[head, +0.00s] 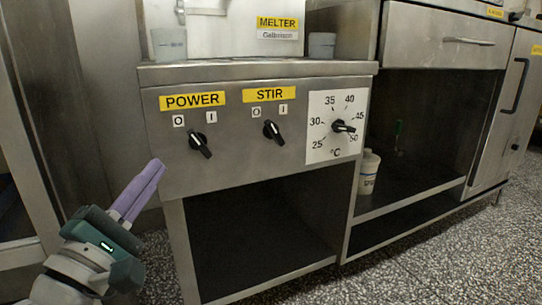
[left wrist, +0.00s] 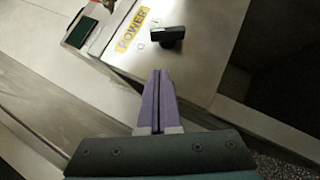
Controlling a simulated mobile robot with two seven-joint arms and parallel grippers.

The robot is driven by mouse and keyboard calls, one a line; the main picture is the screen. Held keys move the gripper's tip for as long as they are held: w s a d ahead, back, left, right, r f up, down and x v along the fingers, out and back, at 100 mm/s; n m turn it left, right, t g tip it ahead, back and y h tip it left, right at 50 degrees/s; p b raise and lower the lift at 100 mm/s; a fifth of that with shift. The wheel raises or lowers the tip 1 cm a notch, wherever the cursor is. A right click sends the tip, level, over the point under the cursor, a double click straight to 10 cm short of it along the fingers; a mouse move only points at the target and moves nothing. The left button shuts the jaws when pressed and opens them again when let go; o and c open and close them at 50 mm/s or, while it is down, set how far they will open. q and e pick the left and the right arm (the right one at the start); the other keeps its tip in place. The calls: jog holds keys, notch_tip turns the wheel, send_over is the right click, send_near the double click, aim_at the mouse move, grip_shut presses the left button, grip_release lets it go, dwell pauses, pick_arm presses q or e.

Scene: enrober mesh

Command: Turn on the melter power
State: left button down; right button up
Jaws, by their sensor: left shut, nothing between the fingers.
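The melter (head: 252,118) is a steel cabinet with a yellow MELTER label (head: 277,22). Its front panel carries a black POWER knob (head: 199,143) below the POWER label (head: 192,100) and the marks O and I. The knob is slanted, its upper end to the upper left, on the O side. In the left wrist view, the POWER knob (left wrist: 167,36) is beyond the fingertips. My left gripper (head: 156,168), with purple fingers, is shut and empty. It is left of and below the knob, apart from it. My right gripper is not in view.
A STIR knob (head: 273,131) and a temperature dial (head: 340,126) sit to the right on the same panel. An open dark shelf lies below. A white container (head: 368,172) stands in the cabinet to the right. The space before the panel looks clear.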

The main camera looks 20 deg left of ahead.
aim_at(199, 143)
pick_arm(q)
jog(key=w+r, duration=0.1)
jog(key=w+d+r, duration=0.1)
jog(key=w, duration=0.1)
jog(key=shift+d, duration=0.2)
jog(key=shift+w+d+r+b, duration=0.2)
jog(key=shift+w+d+b, duration=0.1)
jog(key=shift+w+d, duration=0.05)
